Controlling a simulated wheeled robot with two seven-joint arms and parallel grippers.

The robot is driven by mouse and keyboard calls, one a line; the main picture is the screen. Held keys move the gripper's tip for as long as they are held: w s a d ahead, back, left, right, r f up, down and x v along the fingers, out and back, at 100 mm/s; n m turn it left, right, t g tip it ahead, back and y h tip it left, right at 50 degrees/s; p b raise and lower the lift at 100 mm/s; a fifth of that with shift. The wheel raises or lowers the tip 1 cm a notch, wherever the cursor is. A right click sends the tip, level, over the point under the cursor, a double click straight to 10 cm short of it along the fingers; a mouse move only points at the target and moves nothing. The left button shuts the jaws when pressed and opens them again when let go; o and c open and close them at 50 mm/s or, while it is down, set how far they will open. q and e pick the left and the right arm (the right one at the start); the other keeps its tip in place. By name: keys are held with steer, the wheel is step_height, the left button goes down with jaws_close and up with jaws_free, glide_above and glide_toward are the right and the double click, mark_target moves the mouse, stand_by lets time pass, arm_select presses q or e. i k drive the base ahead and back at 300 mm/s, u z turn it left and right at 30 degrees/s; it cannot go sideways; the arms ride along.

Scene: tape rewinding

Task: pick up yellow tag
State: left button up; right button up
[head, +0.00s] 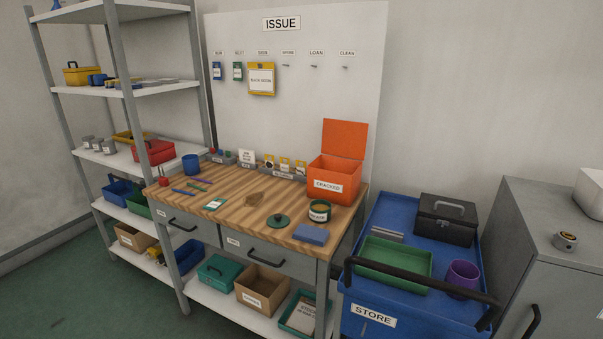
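A yellow-framed tag with a white face (262,80), reading something like "BACK SOON", hangs on the white board (330,110) under the "ISSUE" sign. It covers the hook behind it. Smaller yellow tag-like pieces (285,164) stand in a low grey holder at the back of the wooden bench (255,199); their markings are too small to read. Neither of my grippers is in view.
An open orange box (335,180) labelled "CRACKED" stands at the bench's back right. A green-and-white card (214,204), a round can (319,211) and a blue block (310,234) lie on the bench. A blue cart (349,299) stands at right, shelving at left.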

mark_target(300, 171)
steer(key=u, duration=0.75)
steer(key=i, duration=1.2)
steer(key=z, duration=2.3)
